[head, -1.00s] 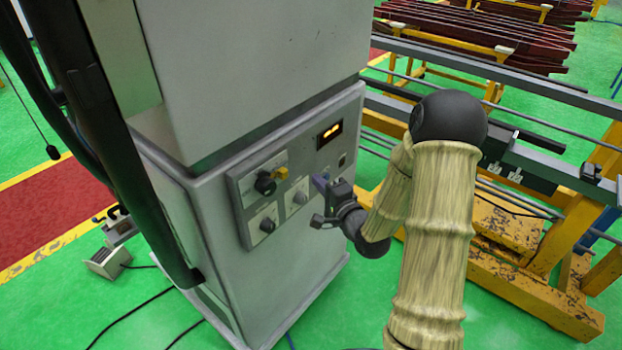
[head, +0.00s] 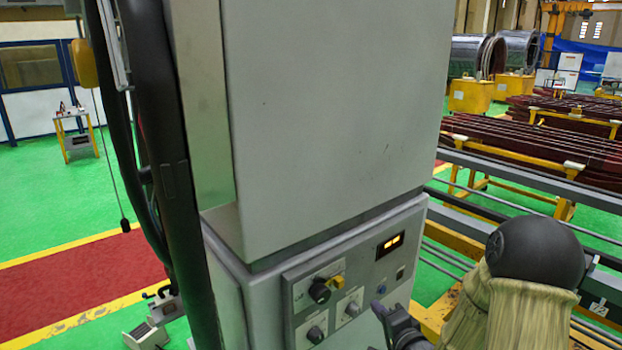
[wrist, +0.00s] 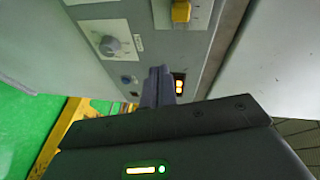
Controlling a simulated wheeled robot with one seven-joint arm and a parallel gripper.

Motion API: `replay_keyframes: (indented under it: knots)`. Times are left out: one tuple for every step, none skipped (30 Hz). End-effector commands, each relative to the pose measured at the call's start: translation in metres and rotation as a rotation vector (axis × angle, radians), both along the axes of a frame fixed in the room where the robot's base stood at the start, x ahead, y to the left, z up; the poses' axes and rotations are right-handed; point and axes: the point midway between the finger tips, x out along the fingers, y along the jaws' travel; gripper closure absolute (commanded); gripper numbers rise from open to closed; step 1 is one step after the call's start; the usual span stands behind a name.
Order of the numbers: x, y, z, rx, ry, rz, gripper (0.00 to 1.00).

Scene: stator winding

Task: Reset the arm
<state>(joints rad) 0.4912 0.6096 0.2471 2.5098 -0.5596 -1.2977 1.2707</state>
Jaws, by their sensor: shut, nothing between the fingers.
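My gripper (head: 381,312) is at the bottom of the head view, just in front of the control panel (head: 293,277) of a grey cabinet. Its fingers are together with nothing between them. In the wrist view the shut fingers (wrist: 158,80) point towards the panel (wrist: 145,62), beside the lit orange display (wrist: 179,86); I cannot tell whether they touch it. My arm bends at a dark joint at the lower right of the head view, and much of it is out of frame.
The tall grey cabinet (head: 330,110) fills the middle, with a dark vertical cable (head: 175,190) on its left. The panel has a yellow-marked knob (head: 320,290) and other dials. Yellow racks with dark red bars (head: 520,140) stand right. Green floor lies open at left.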

Motion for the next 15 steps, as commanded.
replay_keyframes:
  knots:
    - [-0.001, 0.003, -0.002, -0.085, 0.031, 0.009, 1.00]
    - [-0.002, 0.004, -0.005, -0.142, 0.056, 0.014, 1.00]
    - [-0.005, 0.005, -0.008, -0.220, 0.091, 0.022, 1.00]
    - [-0.007, 0.005, -0.011, -0.275, 0.117, 0.030, 1.00]
    - [-0.009, 0.005, -0.013, -0.329, 0.142, 0.037, 1.00]
    - [-0.013, 0.005, -0.016, -0.401, 0.177, 0.049, 1.00]
    - [-0.017, 0.004, -0.018, -0.452, 0.205, 0.059, 1.00]
    - [-0.020, 0.004, -0.020, -0.501, 0.231, 0.071, 1.00]
    - [-0.026, 0.003, -0.022, -0.565, 0.266, 0.086, 1.00]
    - [-0.030, 0.003, -0.023, -0.611, 0.294, 0.101, 1.00]
    - [-0.035, 0.002, -0.024, -0.654, 0.321, 0.114, 1.00]
    - [-0.042, 0.002, -0.025, -0.711, 0.357, 0.137, 1.00]
    - [-0.047, 0.002, -0.026, -0.751, 0.384, 0.154, 1.00]
    - [-0.053, 0.002, -0.026, -0.790, 0.410, 0.173, 1.00]
    - [-0.061, 0.002, -0.026, -0.839, 0.445, 0.201, 1.00]
